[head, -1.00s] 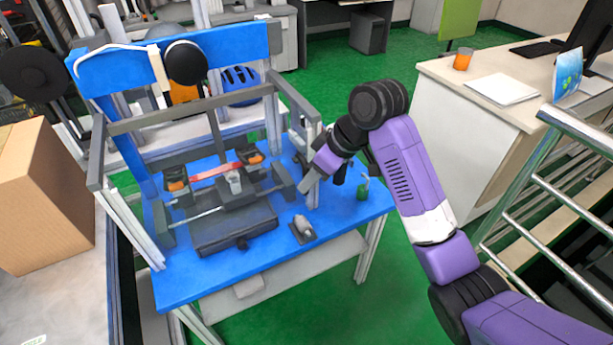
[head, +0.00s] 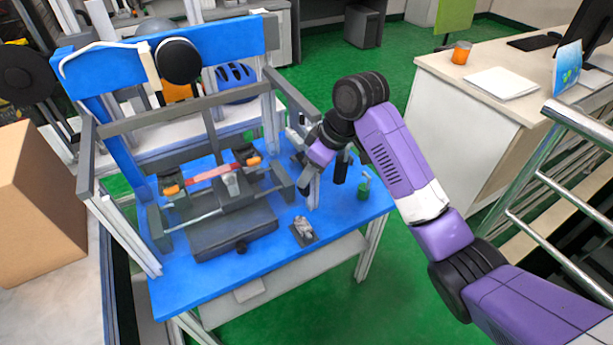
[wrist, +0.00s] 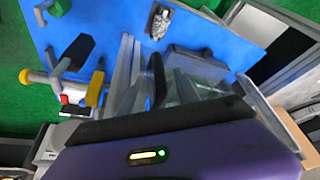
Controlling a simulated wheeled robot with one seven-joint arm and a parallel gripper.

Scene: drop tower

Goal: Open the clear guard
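The clear guard is hard to make out. Grey bars (head: 190,106) run around the front and sides of the blue drop tower, and any see-through panel between them barely shows. In the wrist view, pale see-through surfaces (wrist: 197,78) with dark edges lie just beyond my gripper. My gripper (head: 310,188) points downward near the right front post of the frame. Its fingertips are hard to separate from the grey post, so I cannot tell whether they touch it or are open or shut.
A cardboard box (head: 38,200) stands at left. A metal railing (head: 540,160) and a white desk (head: 455,130) are at right.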

